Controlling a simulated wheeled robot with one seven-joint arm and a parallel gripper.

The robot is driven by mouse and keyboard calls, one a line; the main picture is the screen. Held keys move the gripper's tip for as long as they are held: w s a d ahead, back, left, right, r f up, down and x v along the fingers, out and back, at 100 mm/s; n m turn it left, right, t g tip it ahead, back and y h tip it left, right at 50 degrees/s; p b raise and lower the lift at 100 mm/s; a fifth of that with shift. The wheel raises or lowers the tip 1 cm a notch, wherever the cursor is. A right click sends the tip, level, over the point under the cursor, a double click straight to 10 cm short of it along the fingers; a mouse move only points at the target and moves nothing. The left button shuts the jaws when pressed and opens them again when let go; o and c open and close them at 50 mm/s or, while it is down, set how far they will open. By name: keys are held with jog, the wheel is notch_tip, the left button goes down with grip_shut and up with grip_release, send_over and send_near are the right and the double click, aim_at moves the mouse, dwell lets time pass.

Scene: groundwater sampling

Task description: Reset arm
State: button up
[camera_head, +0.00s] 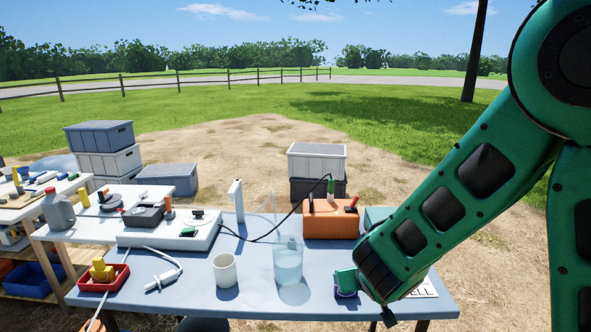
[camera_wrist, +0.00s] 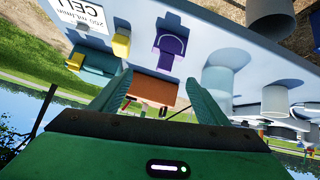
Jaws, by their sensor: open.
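My gripper (camera_wrist: 158,88) is open, with its two green fingers apart and nothing held between them in the wrist view. That view is upside down. In the head view my arm reaches down from the right, and the gripper end (camera_head: 346,281) is low over the right part of the blue-grey table (camera_head: 250,308). A purple holder (camera_wrist: 172,44) lies close by; in the head view it is mostly hidden behind the green gripper end. An orange box (camera_head: 331,222) stands beyond the fingers.
A beaker of bluish liquid (camera_head: 288,262) and a white cup (camera_head: 225,270) stand left of my gripper. A red tray (camera_head: 104,278) is at the table's left. Crates (camera_head: 317,162) stand behind.

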jog(key=s+d+r+m+g+h, duration=0.1)
jog(key=s+d+r+m+g, duration=0.1)
jog(key=s+d, duration=0.35)
jog(key=s+d+r+m+g+h, duration=0.1)
jog(key=s+d+m+g, duration=0.15)
jog(key=d, duration=0.65)
jog(key=s+d+r+m+g+h, duration=0.1)
jog(key=s+d+r, duration=0.1)
jog(key=s+d, duration=0.45)
jog(key=s+d+r+m+g+y, duration=0.1)
jog(key=s+d+r+g, duration=0.1)
jog(key=s, duration=0.7)
jog(key=s+d+r+m+g+y, duration=0.1)
jog(key=s+d+r+g+y, duration=0.1)
jog(key=s, duration=0.7)
jog(key=shift+m, duration=0.35)
jog(key=shift+r, duration=0.1)
